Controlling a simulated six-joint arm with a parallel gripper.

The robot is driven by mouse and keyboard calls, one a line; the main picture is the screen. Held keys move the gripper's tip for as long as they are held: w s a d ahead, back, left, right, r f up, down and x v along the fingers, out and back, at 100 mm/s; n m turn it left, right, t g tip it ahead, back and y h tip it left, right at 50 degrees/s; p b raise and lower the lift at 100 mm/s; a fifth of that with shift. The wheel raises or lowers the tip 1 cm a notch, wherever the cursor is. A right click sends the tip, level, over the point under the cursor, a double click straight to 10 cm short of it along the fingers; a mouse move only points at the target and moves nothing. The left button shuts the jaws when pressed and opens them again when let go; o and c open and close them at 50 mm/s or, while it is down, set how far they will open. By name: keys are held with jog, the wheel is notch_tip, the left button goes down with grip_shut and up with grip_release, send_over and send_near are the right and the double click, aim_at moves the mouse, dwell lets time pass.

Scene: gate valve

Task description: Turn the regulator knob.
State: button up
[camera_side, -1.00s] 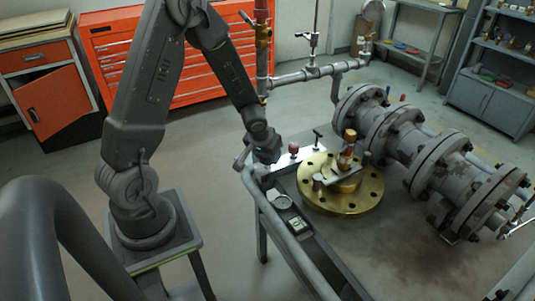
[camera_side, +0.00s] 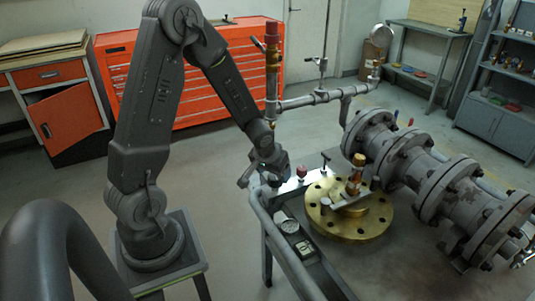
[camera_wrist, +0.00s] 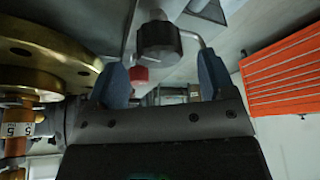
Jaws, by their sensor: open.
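My gripper (camera_side: 260,181) hangs beside the left edge of the workbench in the side view. In the wrist view its two blue-padded fingers (camera_wrist: 164,78) stand apart with nothing gripped between them. A dark ridged knob (camera_wrist: 158,40) shows beyond the fingertips, roughly in line with the gap. A red knob (camera_wrist: 139,75) shows behind the gap. In the side view a small red knob (camera_side: 302,171) stands on the bench just right of my gripper, with a black T-handle (camera_side: 325,160) behind it. I cannot tell which is the regulator knob.
A brass flange (camera_side: 375,223) with an upright brass stem (camera_side: 355,176) stands right of my gripper; the flange also shows in the wrist view (camera_wrist: 40,50). A large flanged pipe (camera_side: 415,165) lies farther right.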

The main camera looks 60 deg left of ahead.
aim_at(275, 176)
jog(key=v, duration=1)
jog(key=shift+r, duration=0.35)
jog(key=shift+s+d, duration=0.1)
jog(key=shift+d, duration=0.05)
jog(key=w+a+f+n, duration=0.1)
jog(key=f, duration=0.3)
jog(key=w+f+n, duration=0.1)
jog(key=f, duration=0.3)
jog(key=w+a+f+n+g+y, duration=0.1)
jog(key=w+f, duration=0.1)
jog(key=f, duration=0.2)
jog(key=shift+w+a+f+n, duration=0.1)
jog(key=shift+a+f+n, duration=0.2)
jog(key=shift+a+f, duration=0.1)
jog(key=shift+c, duration=0.3)
jog(key=c, duration=0.9)
jog(key=shift+o, duration=0.2)
jog(key=shift+m+t+h, duration=0.4)
jog(key=shift+m+h, duration=0.1)
jog(key=shift+m, duration=1.1)
